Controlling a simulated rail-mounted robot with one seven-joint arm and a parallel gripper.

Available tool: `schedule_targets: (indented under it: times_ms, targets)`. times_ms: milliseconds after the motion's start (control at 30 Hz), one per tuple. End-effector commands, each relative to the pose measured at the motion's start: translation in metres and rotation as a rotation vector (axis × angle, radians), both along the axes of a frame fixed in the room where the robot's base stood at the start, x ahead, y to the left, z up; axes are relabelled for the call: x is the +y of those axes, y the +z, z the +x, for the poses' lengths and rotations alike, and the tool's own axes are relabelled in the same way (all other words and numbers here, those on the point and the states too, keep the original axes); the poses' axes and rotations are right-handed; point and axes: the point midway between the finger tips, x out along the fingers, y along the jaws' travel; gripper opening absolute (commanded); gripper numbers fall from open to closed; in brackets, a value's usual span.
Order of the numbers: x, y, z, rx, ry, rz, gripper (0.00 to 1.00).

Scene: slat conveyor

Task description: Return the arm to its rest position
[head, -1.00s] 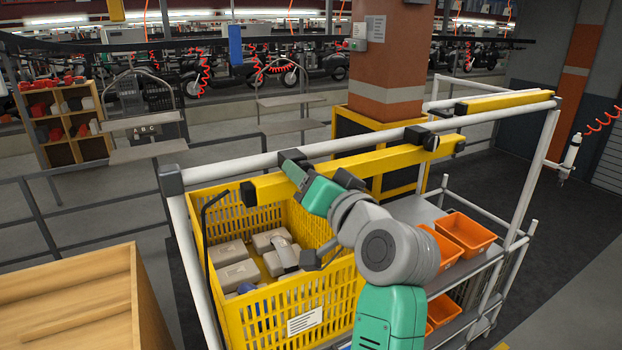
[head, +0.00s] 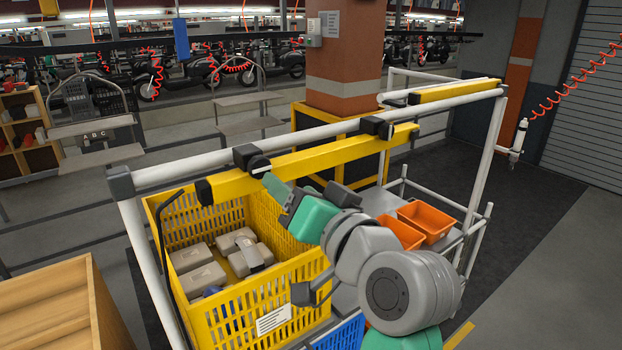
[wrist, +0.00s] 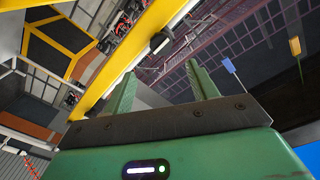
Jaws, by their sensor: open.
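My arm reaches up from the lower right of the head view. My gripper (head: 272,186) is near the front yellow beam, above the right part of the yellow crate. In the wrist view my gripper's two green fingers (wrist: 160,78) stand apart with nothing between them. The gripper points toward the yellow beam (wrist: 130,62) and the upper part of the hall. In the head view the fingers are small and partly merge with the beam behind them.
The yellow crate (head: 285,312) holds several grey boxes (head: 198,283). White rails (head: 220,164) and the yellow beam (head: 330,158) run over it. Orange bins (head: 428,222) stand on the rack at right. A blue crate (head: 345,335) and wooden box (head: 45,310) are in front.

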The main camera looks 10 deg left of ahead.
Motion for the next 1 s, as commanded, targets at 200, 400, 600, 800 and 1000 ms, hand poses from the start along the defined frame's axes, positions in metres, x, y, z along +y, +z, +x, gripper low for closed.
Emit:
schedule_targets:
  times_ms: [200,400,600,800,1000]
  targets:
    - [-0.055,0.035,-0.068,-0.387,-0.446,-0.158,0.58]
    - [-0.109,0.078,-0.168,-0.691,-0.819,-0.263,0.58]
    - [-0.125,0.155,-0.206,-0.781,-0.938,-0.291,0.58]
    - [-0.124,0.228,-0.205,-0.773,-0.930,-0.280,0.58]
    - [-0.123,0.261,-0.205,-0.770,-0.924,-0.273,0.58]
